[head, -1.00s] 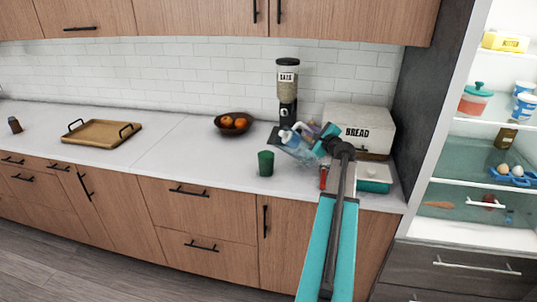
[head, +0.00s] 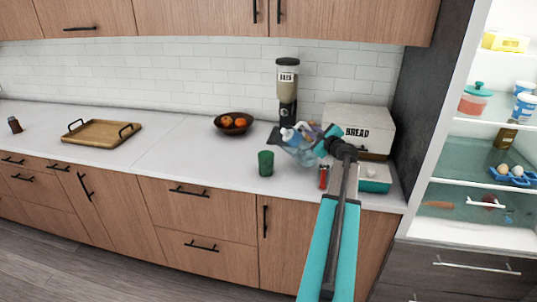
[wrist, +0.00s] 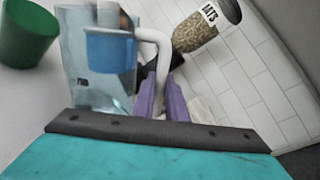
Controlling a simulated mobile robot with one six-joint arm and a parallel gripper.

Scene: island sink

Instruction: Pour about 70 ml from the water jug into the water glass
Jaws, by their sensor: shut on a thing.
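The water jug (head: 298,148) is clear pale blue with a blue and white top. It is tilted to the left above the counter in the head view, and it also shows in the wrist view (wrist: 85,75). My gripper (wrist: 160,95), with purple fingers, is shut on the jug's white handle. A green cup (head: 265,163), likely the water glass, stands upright on the counter, left of and below the jug. It also shows at the wrist view's upper left (wrist: 27,30). The jug and the glass look apart. I cannot see the water level in either.
A bread box (head: 357,130), an oats dispenser (head: 287,95) and a fruit bowl (head: 233,124) stand behind. A red can (head: 323,177) and a teal-fronted box (head: 374,178) are near my arm. A wooden tray (head: 100,133) lies far left. The counter left of the glass is clear.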

